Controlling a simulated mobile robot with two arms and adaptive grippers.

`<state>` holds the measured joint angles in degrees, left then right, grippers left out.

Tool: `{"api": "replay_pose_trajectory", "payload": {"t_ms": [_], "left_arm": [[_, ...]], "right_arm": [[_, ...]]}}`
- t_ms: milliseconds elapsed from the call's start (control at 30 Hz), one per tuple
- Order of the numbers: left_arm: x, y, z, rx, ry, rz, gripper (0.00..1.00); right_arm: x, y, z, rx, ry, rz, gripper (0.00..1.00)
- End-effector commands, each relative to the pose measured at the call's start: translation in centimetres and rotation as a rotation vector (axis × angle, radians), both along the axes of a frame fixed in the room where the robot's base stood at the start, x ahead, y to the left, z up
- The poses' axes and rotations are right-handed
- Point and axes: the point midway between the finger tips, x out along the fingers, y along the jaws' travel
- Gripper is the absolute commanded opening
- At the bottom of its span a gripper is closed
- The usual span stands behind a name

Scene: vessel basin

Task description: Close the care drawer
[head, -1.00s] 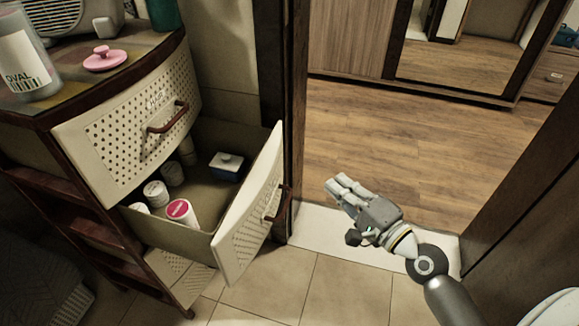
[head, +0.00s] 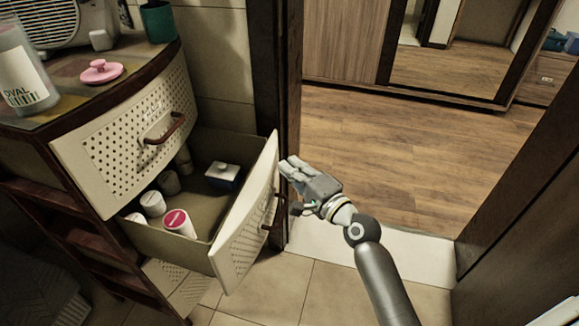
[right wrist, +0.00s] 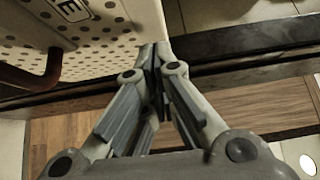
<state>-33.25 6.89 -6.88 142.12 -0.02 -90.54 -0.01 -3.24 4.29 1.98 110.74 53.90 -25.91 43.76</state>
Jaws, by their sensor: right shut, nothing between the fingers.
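The care drawer (head: 245,225) is pulled out of the cream cabinet, its perforated front with a brown handle (head: 275,210) facing right. Inside stand several white containers, one with a pink lid (head: 178,220), and a blue-and-white box (head: 223,176). My right gripper (head: 287,167) is shut and empty, beside the upper far end of the drawer front. In the right wrist view, the closed fingertips (right wrist: 154,52) are at the edge of the drawer front (right wrist: 100,28); I cannot tell if they touch it. The brown handle is left of them there. My left gripper is not in view.
A shut upper drawer (head: 130,135) is above the open one. The cabinet top holds a bottle (head: 22,75), a pink lidded dish (head: 101,71) and a green cup (head: 158,22). A dark door frame (head: 290,90) stands behind my gripper. The tiled floor (head: 330,295) in front is clear.

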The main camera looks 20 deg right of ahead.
Motion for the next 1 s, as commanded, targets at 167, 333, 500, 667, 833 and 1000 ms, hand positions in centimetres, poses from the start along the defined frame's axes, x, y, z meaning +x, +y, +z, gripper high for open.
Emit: {"api": "replay_pose_trajectory", "payload": {"t_ms": [167, 333, 500, 667, 833, 1000], "left_arm": [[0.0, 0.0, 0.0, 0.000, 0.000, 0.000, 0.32], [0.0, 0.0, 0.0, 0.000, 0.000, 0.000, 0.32], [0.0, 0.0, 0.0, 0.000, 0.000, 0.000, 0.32], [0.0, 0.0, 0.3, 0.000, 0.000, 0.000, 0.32], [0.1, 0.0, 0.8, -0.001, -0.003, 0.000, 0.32], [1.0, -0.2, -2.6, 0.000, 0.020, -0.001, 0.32]], "right_arm": [[0.3, 0.6, 0.0, 0.000, 0.001, 0.000, 0.00], [0.3, 0.6, -0.1, 0.000, 0.001, 0.000, 0.00], [0.3, 0.6, 0.0, 0.000, 0.001, 0.000, 0.00], [0.6, 1.1, 0.1, 0.000, 0.001, 0.001, 0.00], [1.5, 2.4, 0.2, 0.001, -0.001, 0.001, 0.00], [2.7, 4.3, 0.3, 0.001, -0.001, 0.002, 0.00]]}}
